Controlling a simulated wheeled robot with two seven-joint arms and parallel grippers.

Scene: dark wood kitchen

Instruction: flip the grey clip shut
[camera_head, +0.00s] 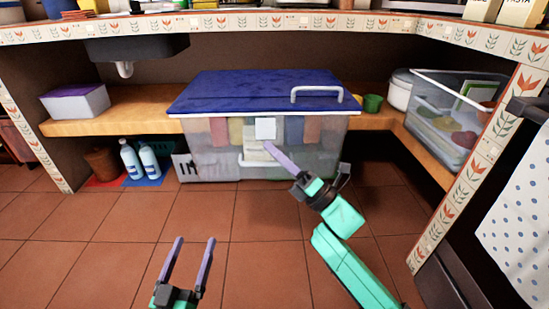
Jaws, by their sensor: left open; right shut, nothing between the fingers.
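A large clear storage box (215,160) with a blue lid (250,88) stands under the counter. The grey clip (265,127), a pale square plate, is at the middle of the box's front, just below the lid's edge. I cannot tell whether it is latched. My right gripper (269,146) is shut and empty, its fingertips just below the clip; I cannot tell whether they touch it. My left gripper (194,240) is open and empty, low in front over the floor, well away from the box.
A pale handle (317,90) stands on the lid's right side. A green cup (372,103) and a clear bin (440,120) are on the shelf to the right. Two bottles (148,160) stand at left. The tiled floor (70,240) in front is clear.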

